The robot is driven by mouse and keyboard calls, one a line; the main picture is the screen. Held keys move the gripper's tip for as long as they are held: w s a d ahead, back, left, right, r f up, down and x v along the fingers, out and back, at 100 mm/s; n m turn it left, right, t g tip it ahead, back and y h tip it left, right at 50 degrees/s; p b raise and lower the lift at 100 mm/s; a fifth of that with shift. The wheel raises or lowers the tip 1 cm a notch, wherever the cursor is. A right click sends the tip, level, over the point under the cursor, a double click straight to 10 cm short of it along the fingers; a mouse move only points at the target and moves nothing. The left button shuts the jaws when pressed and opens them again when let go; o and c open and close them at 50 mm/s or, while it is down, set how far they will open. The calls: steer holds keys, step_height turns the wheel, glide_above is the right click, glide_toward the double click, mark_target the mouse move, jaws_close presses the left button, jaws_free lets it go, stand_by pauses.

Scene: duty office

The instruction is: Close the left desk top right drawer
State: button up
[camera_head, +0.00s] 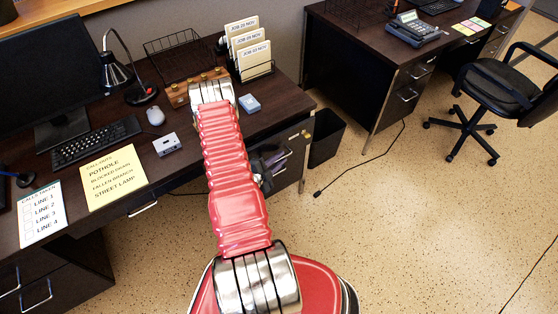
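The left desk (180,185) has a dark top that fills the left half of the view. Its top right drawer (291,140) is in the right pedestal, just below the desk top's front edge. Only the right part of its front shows, with a small brass-coloured spot. My red arm hides the rest, and I cannot tell how far it stands out. My gripper (266,167) is a dark shape beside the arm, in front of the pedestal. Its fingers are largely hidden or too small to read. I cannot tell whether it touches the drawer.
The desk holds a monitor, lamp, keyboard (97,142), paper signs and a file rack (257,70). A black bin (326,138) stands right of the pedestal. A cable (360,164) lies on the floor. An office chair (500,95) stands at the right.

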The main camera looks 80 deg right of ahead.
steer(key=shift+c, duration=0.3)
jaws_close()
steer(key=shift+a, duration=0.1)
stand_by(1.0)
